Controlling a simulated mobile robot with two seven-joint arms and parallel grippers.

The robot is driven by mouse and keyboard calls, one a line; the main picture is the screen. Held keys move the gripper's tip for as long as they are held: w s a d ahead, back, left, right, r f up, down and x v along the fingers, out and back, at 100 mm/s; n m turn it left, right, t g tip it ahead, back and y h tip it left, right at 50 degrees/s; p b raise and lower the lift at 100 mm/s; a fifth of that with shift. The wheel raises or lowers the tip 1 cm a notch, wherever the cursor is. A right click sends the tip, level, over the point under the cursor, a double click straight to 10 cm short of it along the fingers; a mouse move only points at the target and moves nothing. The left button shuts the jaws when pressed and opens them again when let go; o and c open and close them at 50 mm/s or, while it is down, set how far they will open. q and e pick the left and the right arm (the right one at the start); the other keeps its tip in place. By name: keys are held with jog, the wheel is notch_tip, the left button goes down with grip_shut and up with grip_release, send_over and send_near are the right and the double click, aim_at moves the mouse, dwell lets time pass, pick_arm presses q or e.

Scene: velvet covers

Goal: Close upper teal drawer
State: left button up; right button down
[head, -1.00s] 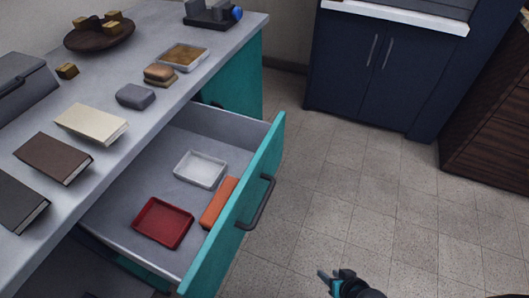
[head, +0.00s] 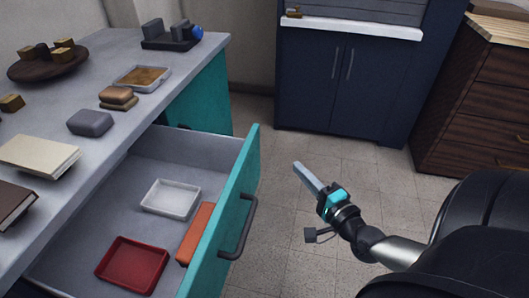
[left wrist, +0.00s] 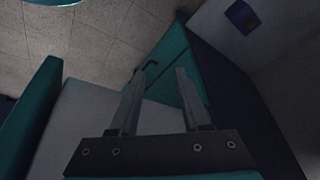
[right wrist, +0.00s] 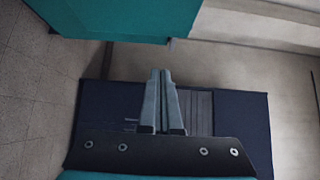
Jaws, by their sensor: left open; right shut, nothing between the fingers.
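The upper teal drawer (head: 231,200) stands pulled out from the grey-topped counter in the head view. It has a dark curved handle (head: 240,228) on its teal front. Inside it lie a white tray (head: 171,199), a red tray (head: 132,265) and an orange block (head: 196,233). My right gripper (head: 304,175) is shut and empty, to the right of the drawer front and apart from it. It also shows shut in the right wrist view (right wrist: 161,75). My left gripper (left wrist: 157,80) is open and empty in the left wrist view; it is not in the head view.
The countertop (head: 110,110) holds books, a grey block (head: 90,122), a small tray (head: 142,77) and a dark bowl (head: 47,60). A dark blue cabinet (head: 345,90) and a brown wooden drawer unit (head: 480,100) stand behind. The tiled floor between is clear.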

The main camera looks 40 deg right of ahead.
pick_arm(q)
jog(key=shift+s+r+b, duration=0.1)
jog(key=shift+r+b, duration=0.45)
jog(key=shift+r, duration=0.95)
pick_arm(e)
jog(key=w+a, duration=0.2)
jog(key=w, duration=0.8)
jog(key=shift+w, duration=0.35)
